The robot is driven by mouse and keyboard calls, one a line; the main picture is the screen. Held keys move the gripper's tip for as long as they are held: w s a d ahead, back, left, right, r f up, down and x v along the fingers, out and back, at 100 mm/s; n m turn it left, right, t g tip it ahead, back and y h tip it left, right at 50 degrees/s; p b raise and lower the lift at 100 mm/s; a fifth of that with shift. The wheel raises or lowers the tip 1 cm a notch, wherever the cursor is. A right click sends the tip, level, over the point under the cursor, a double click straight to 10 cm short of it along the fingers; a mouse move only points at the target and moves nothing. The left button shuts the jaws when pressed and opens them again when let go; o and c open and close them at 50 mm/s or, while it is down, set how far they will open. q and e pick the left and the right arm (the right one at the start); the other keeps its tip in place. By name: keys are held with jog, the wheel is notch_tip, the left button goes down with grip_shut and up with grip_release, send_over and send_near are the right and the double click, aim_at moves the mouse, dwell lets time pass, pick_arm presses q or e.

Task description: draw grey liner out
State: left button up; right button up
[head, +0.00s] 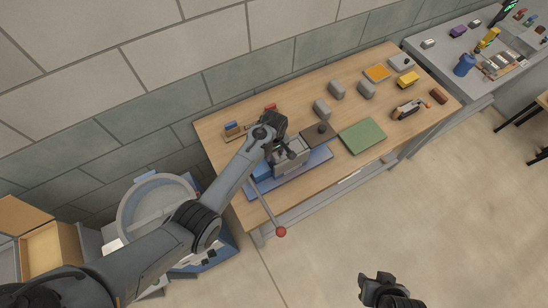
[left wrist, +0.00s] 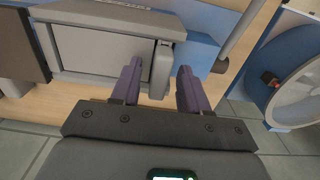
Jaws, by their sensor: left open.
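A grey box-shaped mould (head: 291,160) sits on a blue base (head: 312,164) on the wooden bench, and it also shows in the left wrist view (left wrist: 100,52). At its right side in the left wrist view is an upright light-grey piece (left wrist: 161,68), which may be part of the grey liner. My left gripper (left wrist: 160,68) is open, with one finger on each side of this piece; I cannot tell whether they touch it. In the head view my left gripper (head: 281,150) partly hides the mould. My right gripper (head: 376,285) hangs low, away from the bench; its jaw opening is unclear.
A lever with a red knob (head: 281,231) sticks out over the bench's front edge. A brown plate (head: 320,132) and a green mat (head: 362,136) lie to the right of the mould. Grey blocks (head: 337,89) stand behind. A round drum (head: 155,208) stands left of the bench.

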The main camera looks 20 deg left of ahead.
pick_arm(q)
jog(key=shift+p, duration=0.3)
dwell(0.6)
grip_shut()
